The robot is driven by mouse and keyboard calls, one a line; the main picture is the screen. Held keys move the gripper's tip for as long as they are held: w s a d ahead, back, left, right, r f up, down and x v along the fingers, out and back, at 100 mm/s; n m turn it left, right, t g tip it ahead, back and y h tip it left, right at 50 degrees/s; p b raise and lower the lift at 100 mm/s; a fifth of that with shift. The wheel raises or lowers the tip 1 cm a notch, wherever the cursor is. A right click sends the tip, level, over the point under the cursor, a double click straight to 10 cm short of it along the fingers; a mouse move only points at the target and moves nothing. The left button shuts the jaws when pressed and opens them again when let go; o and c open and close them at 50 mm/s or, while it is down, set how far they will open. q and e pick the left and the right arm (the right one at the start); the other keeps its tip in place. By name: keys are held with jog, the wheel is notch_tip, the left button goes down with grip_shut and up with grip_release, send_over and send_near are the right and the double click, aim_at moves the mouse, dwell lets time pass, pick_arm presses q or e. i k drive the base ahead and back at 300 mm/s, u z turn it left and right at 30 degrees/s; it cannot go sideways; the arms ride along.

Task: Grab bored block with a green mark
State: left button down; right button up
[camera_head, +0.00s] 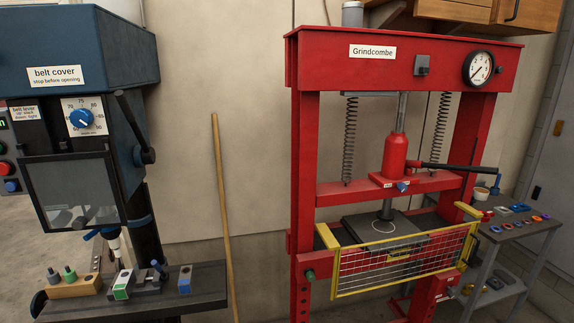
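A light grey block with a green mark (121,285) stands on the dark drill press table (205,290) at the lower left. Its front face is green, and a dark spot that looks like a bore shows on its top. A darker grey block with a blue mark (185,280) stands to its right, apart from it. A dark clamp-like part (150,278) sits between the two blocks. Neither of my grippers shows in the head view.
A wooden holder (75,287) with small tools, one green-topped, stands left of the green-marked block. The drill press spindle (115,245) hangs just above. A wooden pole (222,220) leans on the wall. A red press (305,180) and a cluttered side table (515,230) stand right.

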aim_at(122, 289)
jog(key=k, duration=1.35)
jog(key=u, duration=0.55)
jog(key=i, duration=1.7)
jog(key=z, duration=0.75)
